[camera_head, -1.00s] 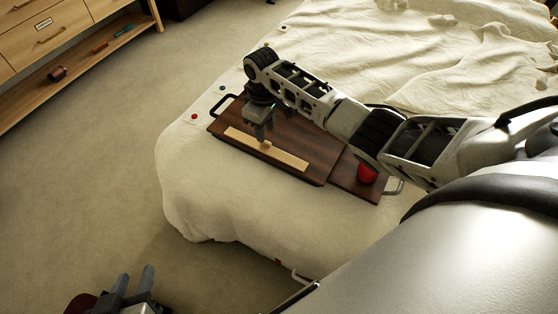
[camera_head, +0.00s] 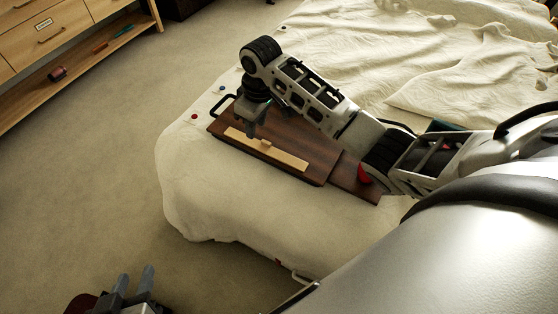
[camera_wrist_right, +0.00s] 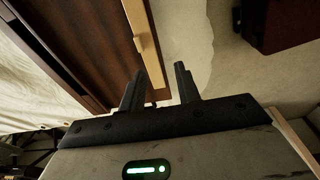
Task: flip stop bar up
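The stop bar, a pale wooden strip (camera_head: 285,156), lies flat along the near edge of a dark brown board (camera_head: 310,142) on the bed. A small pale block (camera_head: 265,145) sits midway along it. My right gripper (camera_head: 251,135) points down over the bar's left part. My left gripper (camera_head: 135,278) is low at the left, fingers apart, empty, away from the board.
A red object (camera_head: 364,174) on the board's right extension is partly hidden by my right arm. A black handle (camera_head: 216,103) is at the board's left end. Red and blue buttons lie near it. Rumpled cream bedding (camera_head: 440,60) surrounds the board. A wooden drawer unit stands back left.

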